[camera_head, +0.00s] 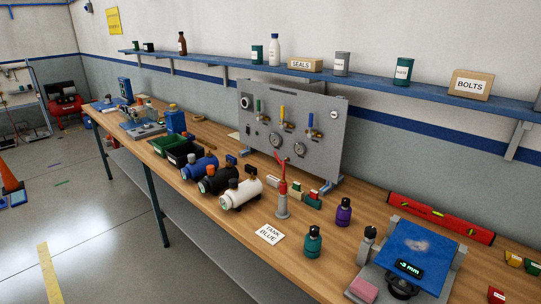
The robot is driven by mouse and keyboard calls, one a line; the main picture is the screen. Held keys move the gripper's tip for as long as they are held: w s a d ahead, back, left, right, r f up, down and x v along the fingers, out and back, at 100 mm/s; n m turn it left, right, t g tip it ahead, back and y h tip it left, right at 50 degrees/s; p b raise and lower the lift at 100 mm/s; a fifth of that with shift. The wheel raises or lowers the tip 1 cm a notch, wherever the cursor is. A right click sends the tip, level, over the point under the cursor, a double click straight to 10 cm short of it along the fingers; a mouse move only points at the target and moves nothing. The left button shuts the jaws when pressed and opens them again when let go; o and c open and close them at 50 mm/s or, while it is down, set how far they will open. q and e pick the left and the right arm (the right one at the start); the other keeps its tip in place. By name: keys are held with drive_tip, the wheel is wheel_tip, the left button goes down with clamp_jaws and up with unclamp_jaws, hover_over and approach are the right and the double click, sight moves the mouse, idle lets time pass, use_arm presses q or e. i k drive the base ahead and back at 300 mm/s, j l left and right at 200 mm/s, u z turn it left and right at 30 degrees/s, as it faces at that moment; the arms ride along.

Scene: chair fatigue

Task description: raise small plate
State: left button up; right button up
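A small blue plate (415,245) sits at the right end of the workbench, tilted on a light grey stand (449,266). A pale scuffed patch marks its upper part. A small display (408,268) at its lower edge reads about "-3 mm". A black round knob (402,287) is at the front of the stand, close to the bottom of the picture. Neither of my grippers shows in this view.
Teal (313,242) and purple (343,212) bottles, a "TANK BLUE" card (269,233) and a valve panel (290,130) are farther left.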

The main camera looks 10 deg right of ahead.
sight(422, 258)
drive_tip(key=z, duration=1.45)
